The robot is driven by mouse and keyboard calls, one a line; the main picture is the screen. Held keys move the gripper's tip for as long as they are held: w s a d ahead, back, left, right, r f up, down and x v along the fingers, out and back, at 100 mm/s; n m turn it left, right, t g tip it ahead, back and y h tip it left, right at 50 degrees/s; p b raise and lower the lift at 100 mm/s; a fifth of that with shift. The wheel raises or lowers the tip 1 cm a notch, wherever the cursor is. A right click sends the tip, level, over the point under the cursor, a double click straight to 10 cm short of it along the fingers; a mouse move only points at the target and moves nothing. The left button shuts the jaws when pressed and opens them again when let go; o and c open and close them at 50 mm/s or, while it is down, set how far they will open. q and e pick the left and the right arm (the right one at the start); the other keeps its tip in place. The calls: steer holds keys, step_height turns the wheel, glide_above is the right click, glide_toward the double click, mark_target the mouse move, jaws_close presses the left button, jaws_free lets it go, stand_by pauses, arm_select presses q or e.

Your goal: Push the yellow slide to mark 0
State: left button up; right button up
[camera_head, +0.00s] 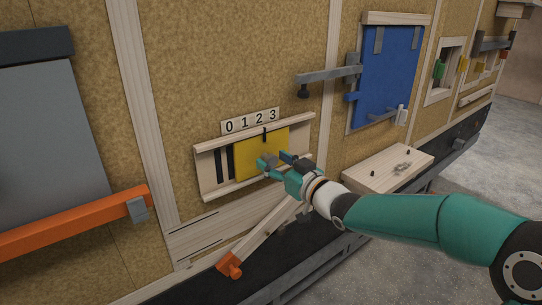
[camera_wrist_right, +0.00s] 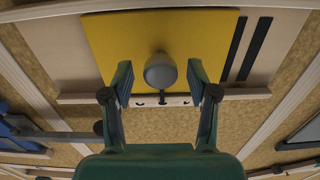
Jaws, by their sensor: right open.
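The yellow slide (camera_head: 256,146) sits between two wooden rails on the wall, toward the right part of its track. A number plate (camera_head: 250,122) reading 0 1 2 3 is above it. The slide's black pointer (camera_head: 264,134) stands near 2 and 3, to the right of 0. My right gripper (camera_head: 270,161) is at the slide's front, partly covering it. In the wrist view the yellow slide (camera_wrist_right: 130,38) fills the top, and my open right gripper (camera_wrist_right: 160,80) has one finger on each side of a grey knob (camera_wrist_right: 160,70), with visible gaps. My left gripper is out of view.
Dark upright strips (camera_head: 224,163) show in the track left of the slide. A grey latch bar (camera_head: 328,75) and blue panel (camera_head: 392,75) are to the right. A wooden box (camera_head: 390,168) and an orange-ended wooden bar (camera_head: 240,248) lie low near my right arm.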

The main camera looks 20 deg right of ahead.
steer(key=shift+w+a, duration=0.25)
steer(key=shift+w, duration=0.35)
jaws_close()
